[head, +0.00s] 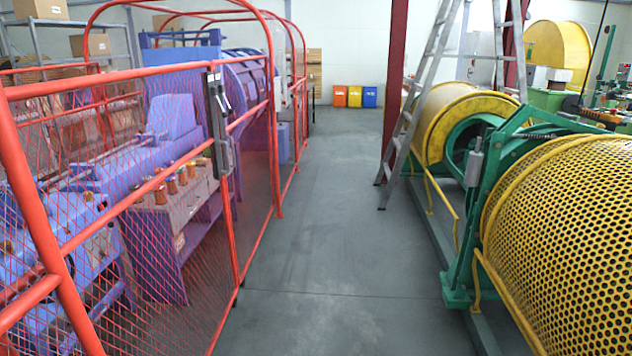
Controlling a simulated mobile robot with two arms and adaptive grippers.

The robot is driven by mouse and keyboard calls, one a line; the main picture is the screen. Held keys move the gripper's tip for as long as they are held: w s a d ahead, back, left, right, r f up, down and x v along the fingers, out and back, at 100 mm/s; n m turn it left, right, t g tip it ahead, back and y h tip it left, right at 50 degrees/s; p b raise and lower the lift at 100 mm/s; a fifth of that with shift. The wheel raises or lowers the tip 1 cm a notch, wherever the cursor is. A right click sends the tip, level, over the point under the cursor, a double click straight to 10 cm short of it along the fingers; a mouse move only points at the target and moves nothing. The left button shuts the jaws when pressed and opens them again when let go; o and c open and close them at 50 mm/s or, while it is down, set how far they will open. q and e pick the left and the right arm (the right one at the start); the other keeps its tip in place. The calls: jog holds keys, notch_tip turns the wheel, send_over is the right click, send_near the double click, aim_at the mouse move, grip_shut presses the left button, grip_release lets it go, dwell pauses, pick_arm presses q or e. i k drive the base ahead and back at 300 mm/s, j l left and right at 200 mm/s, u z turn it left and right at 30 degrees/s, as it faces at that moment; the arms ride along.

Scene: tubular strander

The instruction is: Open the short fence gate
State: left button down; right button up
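A red tubular fence with wire mesh (150,265) runs along the left side of the aisle. An upright post with a dark latch and handle (221,118) stands in it, between a near mesh panel and a farther panel (254,165). The fence looks closed at this post, with no gap visible. I cannot tell for certain which panel is the short gate. Neither of my grippers is in view.
Purple machinery (170,130) and a bench with spools (165,215) stand behind the fence. The grey floor (335,230) is clear. Right are a stepladder (424,90), a yellow perforated drum (565,225) and a green frame (470,215). Coloured bins (355,96) stand far back.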

aim_at(16, 93)
jog(key=i+u, duration=0.1)
jog(key=i, duration=0.6)
jog(key=i+l+u, duration=0.1)
jog(key=i, duration=0.6)
jog(key=i+l+u, duration=0.1)
jog(key=i+l, duration=0.15)
jog(key=i, duration=0.4)
